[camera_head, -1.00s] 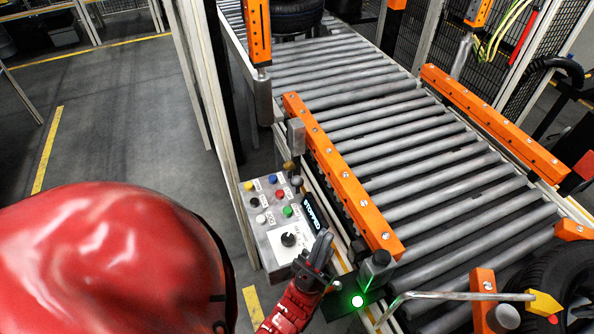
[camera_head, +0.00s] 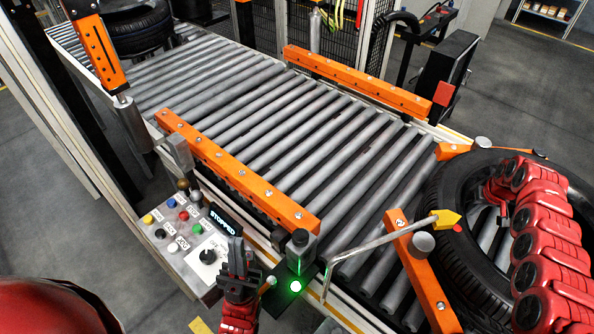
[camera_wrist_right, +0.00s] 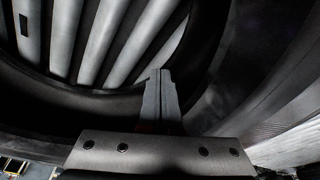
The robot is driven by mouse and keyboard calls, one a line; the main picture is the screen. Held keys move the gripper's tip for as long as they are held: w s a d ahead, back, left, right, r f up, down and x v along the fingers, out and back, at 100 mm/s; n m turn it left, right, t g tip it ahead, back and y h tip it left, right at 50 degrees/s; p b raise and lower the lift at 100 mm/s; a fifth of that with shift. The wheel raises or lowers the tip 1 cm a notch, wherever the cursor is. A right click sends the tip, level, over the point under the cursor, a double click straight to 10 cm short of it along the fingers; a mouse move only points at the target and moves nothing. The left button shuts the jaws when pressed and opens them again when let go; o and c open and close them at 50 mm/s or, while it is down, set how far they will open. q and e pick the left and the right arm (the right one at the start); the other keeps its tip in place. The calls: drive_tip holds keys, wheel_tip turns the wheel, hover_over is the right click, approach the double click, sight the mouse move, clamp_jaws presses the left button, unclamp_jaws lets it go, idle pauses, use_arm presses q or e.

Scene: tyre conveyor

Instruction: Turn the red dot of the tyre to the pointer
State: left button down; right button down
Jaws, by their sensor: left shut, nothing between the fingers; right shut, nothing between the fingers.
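The black tyre (camera_head: 447,188) lies flat on the rollers at the right of the head view. Its red dot (camera_head: 457,228) is on the sidewall, close to the yellow tip of the pointer (camera_head: 445,219), slightly right of and below it. My right arm reaches over the tyre. My right gripper (camera_head: 503,222) is small and partly hidden there; in the right wrist view its shut, empty fingers (camera_wrist_right: 160,92) are within the tyre's opening, near its dark inner wall. My left gripper (camera_head: 237,256) is shut and empty, beside the control panel's black knob.
The control panel (camera_head: 176,256) has coloured buttons and a display (camera_head: 222,219) reading STOPPED. A green light (camera_head: 295,286) glows near the conveyor edge. Orange guide rails (camera_head: 235,168) flank the rollers (camera_head: 300,135), which are clear mid-conveyor. Another tyre (camera_head: 138,30) lies at the far left end.

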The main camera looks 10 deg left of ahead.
drive_tip(key=a+b, duration=0.1)
drive_tip(key=w+a+b, duration=0.1)
drive_tip(key=b, duration=0.1)
drive_tip(key=shift+w+a+r, duration=0.15)
drive_tip(key=shift+w, duration=0.15)
idle(0.6)
